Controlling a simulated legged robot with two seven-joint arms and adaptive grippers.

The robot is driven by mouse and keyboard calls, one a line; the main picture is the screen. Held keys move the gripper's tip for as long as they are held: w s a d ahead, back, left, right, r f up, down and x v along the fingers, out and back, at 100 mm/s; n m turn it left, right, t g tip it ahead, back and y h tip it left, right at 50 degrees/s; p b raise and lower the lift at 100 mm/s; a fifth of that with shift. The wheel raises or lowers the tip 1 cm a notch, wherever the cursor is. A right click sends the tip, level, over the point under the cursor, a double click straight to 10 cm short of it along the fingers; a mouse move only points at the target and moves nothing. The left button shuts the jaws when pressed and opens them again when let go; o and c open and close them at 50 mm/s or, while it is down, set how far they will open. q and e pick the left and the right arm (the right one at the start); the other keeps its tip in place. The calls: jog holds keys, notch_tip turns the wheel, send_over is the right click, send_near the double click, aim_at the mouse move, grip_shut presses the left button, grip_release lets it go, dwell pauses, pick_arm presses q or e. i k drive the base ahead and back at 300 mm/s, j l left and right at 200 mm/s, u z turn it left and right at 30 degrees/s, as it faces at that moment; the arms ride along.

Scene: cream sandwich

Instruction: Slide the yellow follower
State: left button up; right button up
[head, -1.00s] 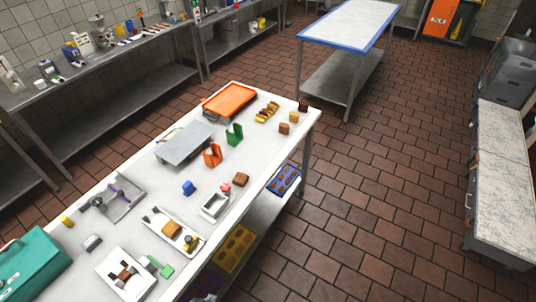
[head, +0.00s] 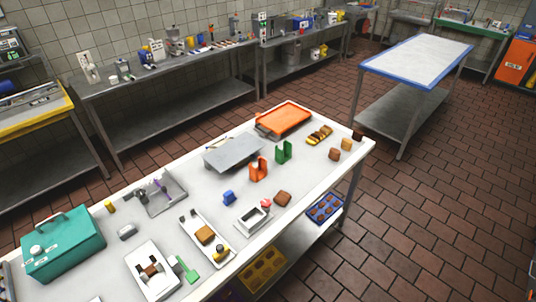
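A long white tray (head: 191,228) lies on the near worktable, with a brown block (head: 205,234) in its middle. A yellow part with a dark piece (head: 219,249) sits at the tray's near end, close to the block; it may be the yellow follower, but it is too small to be sure. Two dark pieces stand at the tray's far end. A small yellow cylinder (head: 110,207) stands separately near the teal case. Neither of my grippers is in view.
The white worktable (head: 330,170) also holds a teal case (head: 62,245), a white tray with dark pieces (head: 140,262), a green scraper (head: 187,270), a small white box (head: 243,222) and an orange tray (head: 284,119). Brown tiled floor (head: 420,230) is open to the right.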

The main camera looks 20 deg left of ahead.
aim_at(222, 250)
jog(key=j+u, duration=0.1)
jog(key=u, duration=0.6)
jog(key=i+j+u, duration=0.1)
jog(key=u, duration=0.25)
